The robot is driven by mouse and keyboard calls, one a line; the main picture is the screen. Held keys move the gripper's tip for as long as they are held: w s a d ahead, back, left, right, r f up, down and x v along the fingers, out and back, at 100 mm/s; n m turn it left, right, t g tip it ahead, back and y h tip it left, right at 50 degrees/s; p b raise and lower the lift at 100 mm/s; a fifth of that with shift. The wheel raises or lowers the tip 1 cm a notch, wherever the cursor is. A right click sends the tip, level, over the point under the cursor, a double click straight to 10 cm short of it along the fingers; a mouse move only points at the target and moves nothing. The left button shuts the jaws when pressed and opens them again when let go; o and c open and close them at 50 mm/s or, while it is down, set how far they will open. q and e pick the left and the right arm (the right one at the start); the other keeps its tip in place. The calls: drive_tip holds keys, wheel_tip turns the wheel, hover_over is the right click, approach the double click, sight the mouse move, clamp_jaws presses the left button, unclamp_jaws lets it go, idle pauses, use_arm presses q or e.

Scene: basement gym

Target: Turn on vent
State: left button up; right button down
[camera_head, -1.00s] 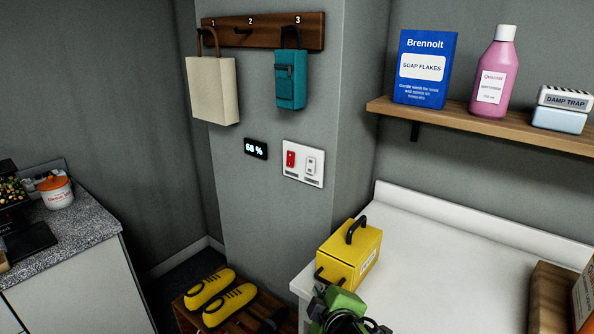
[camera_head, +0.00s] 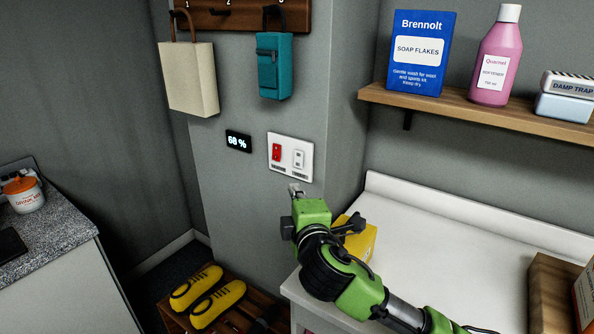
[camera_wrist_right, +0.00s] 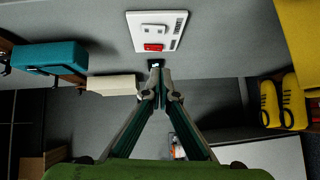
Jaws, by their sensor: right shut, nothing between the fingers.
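A white switch plate (camera_head: 305,145) is on the grey wall pillar, with a red rocker (camera_head: 277,152) on its left and a white rocker (camera_head: 298,158) on its right. The small labels below them are too small to read. My right gripper (camera_head: 297,188) is shut and empty, just below the plate and apart from both rockers in the head view. In the right wrist view the shut fingertips (camera_wrist_right: 157,70) point toward the wall, with the red rocker (camera_wrist_right: 153,47) and white rocker (camera_wrist_right: 154,30) beyond them. My left gripper is not in view.
A black display (camera_head: 238,141) reading 68 % is left of the plate. A cream bag (camera_head: 192,80) and teal pouch (camera_head: 274,66) hang above. A yellow box (camera_head: 361,240) stands partly hidden behind my right arm on the white worktop (camera_head: 440,235). Yellow shoes (camera_head: 207,296) lie below.

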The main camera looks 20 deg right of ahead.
drive_tip(key=p, duration=0.2)
approach(296, 165)
drive_tip(key=w+a, duration=0.3)
drive_tip(key=w+d, duration=0.3)
drive_tip(key=shift+w+d+f+p, duration=0.1)
drive_tip(key=shift+d+f+p, duration=0.15)
drive_tip(key=shift+p, duration=0.15)
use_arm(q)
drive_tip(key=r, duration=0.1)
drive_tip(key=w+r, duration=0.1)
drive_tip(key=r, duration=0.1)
use_arm(e)
drive_tip(key=shift+w+d+f+b, duration=0.15)
drive_tip(key=shift+f+b, duration=0.2)
drive_tip(key=shift+b, duration=0.55)
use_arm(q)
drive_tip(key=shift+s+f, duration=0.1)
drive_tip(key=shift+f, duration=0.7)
use_arm(e)
drive_tip(key=shift+r+n+t, duration=0.25)
drive_tip(key=shift+n+t, duration=0.05)
